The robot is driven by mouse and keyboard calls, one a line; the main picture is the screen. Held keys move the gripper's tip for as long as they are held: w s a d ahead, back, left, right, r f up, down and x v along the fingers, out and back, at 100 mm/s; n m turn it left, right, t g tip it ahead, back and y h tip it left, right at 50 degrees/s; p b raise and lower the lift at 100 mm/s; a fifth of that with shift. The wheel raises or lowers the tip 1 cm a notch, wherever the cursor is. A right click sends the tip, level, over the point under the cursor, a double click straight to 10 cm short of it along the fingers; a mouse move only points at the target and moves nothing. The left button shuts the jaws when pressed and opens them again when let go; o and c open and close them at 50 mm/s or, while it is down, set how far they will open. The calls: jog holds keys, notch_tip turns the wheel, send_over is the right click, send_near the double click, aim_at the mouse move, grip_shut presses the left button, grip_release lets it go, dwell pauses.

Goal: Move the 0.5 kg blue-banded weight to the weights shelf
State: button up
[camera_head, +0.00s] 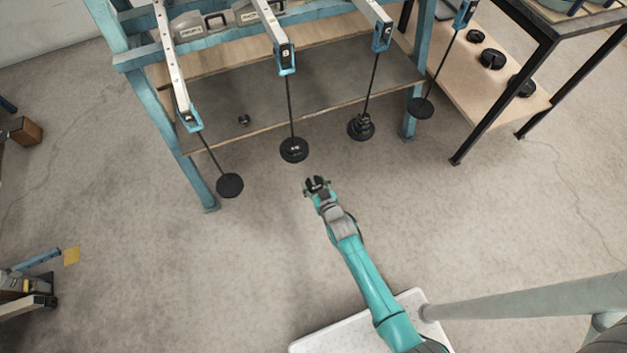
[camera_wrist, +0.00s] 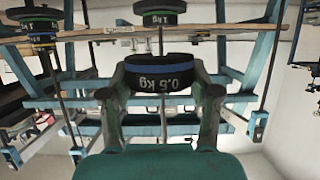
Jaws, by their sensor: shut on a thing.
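My gripper (camera_head: 316,187) is shut on the 0.5 kg blue-banded weight (camera_wrist: 160,74), a black disc with white "0.5 kg" lettering and a blue band. In the wrist view a finger grips each side of it, and the lettering appears upside down. In the head view the weight (camera_head: 317,183) is a small dark shape between the fingers, held in front of the lever frame over open floor. A wooden shelf (camera_head: 463,62) in a dark metal frame at the upper right bears several black weights; it looks like the weights shelf.
The blue lever frame (camera_head: 176,152) stands ahead, with hanging plates (camera_head: 230,185), (camera_head: 294,150), (camera_head: 421,108) and a stacked hanger (camera_head: 361,127). A small weight (camera_head: 244,120) lies on its grey shelf. A dark post (camera_head: 503,103) edges the right shelf. The floor between is clear.

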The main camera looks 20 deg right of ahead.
jog(key=shift+s+r, duration=0.1)
jog(key=shift+s, duration=1.25)
